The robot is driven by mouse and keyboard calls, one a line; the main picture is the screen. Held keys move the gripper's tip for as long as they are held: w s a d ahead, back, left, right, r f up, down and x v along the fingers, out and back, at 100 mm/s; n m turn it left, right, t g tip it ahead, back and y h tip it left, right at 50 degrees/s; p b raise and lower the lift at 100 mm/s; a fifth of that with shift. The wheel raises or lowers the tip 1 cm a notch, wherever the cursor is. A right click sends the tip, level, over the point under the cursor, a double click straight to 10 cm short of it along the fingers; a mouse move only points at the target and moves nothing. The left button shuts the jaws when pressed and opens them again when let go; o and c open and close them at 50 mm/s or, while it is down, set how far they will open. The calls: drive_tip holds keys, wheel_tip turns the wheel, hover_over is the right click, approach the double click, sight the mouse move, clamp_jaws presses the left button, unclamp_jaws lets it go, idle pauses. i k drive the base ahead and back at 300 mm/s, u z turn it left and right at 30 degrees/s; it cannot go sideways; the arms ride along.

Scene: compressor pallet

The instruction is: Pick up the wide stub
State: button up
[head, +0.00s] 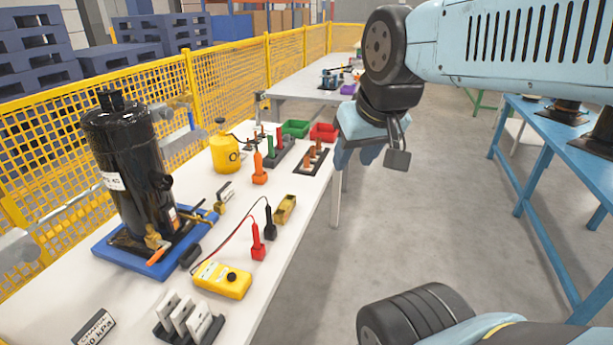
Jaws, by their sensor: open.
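Several copper-brown stubs (312,154) stand upright in a black holder (303,172) on the white table, near its right edge. They are small in the head view, and I cannot tell which one is the wide stub. My gripper (372,155) hangs in the air to the right of the holder, past the table's edge in the picture. It is open, and I see nothing held in it. It is apart from the stubs.
On the white table (245,205) stand a black compressor (129,165) on a blue base, a yellow meter (222,279) with red and black probes, a yellow canister (224,150), and green (295,128) and red bins (324,132). A yellow fence (70,145) runs behind.

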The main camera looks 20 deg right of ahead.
sight(305, 167)
drive_tip(key=z, duration=0.7)
drive_tip(key=i, duration=1.5)
drive_tip(key=u, duration=0.6)
drive_tip(key=k, duration=0.9)
drive_tip(key=u, duration=0.2)
drive_tip(key=i, duration=0.85)
drive_tip(key=z, duration=0.15)
